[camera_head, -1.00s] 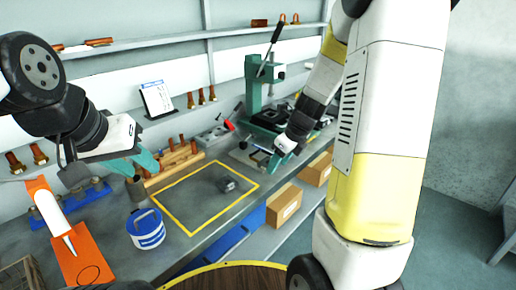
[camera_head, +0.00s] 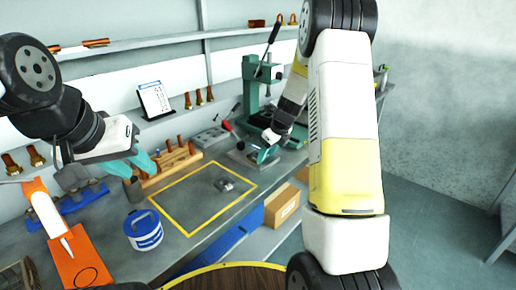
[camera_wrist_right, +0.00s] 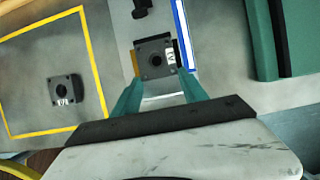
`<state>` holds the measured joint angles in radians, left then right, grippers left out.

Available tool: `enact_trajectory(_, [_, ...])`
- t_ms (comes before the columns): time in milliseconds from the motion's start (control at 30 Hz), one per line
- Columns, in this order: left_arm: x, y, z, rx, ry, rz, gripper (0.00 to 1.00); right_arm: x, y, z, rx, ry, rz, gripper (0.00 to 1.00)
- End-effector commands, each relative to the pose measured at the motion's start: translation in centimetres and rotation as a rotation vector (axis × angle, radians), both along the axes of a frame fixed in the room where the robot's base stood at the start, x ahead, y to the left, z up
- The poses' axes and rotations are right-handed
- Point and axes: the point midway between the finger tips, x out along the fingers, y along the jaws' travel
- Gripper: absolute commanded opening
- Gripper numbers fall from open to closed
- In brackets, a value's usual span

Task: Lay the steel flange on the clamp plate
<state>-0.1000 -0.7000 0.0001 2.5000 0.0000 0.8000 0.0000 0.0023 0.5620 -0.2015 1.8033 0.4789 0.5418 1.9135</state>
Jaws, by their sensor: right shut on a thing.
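In the right wrist view, my right gripper (camera_wrist_right: 159,92) is shut on a dark square flange (camera_wrist_right: 147,72) with a round centre hole and a small white label. This flange is over a pale plate (camera_wrist_right: 162,12), seemingly the clamp plate; I cannot tell whether they touch. In the head view, my right gripper (camera_head: 264,156) is at the front of the green press, and the held flange is hard to make out. A second similar flange (camera_head: 224,185) lies inside the yellow outline, also in the wrist view (camera_wrist_right: 64,92). My left gripper (camera_head: 147,163) is above the bench; its opening is unclear.
A green press (camera_head: 252,90) stands behind my right gripper. A red-handled clamp (camera_head: 228,127), a wooden peg rack (camera_head: 172,163), a blue-and-white bucket (camera_head: 144,230) and an orange board (camera_head: 75,262) are on the bench. Most of the yellow-outlined area (camera_head: 190,200) is bare.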

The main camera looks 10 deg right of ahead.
Motion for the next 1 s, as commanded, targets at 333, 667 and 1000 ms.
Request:
enact_trajectory(333, [0.0, 0.0, 0.0, 0.0, 0.0, 0.0, 0.36, 0.1, 0.0, -0.3, -0.001, -0.003, 0.0, 0.0])
enact_trajectory(667, [0.0, 0.0, 0.0, 0.0, 0.0, 0.0, 0.36, -0.1, 0.0, -1.5, -0.002, 0.002, 0.001, 0.0])
enact_trajectory(1000, [0.0, 0.0, 0.0, 0.0, 0.0, 0.0, 0.36, -0.3, 0.2, -1.7, -0.001, 0.009, 0.005, 0.72])
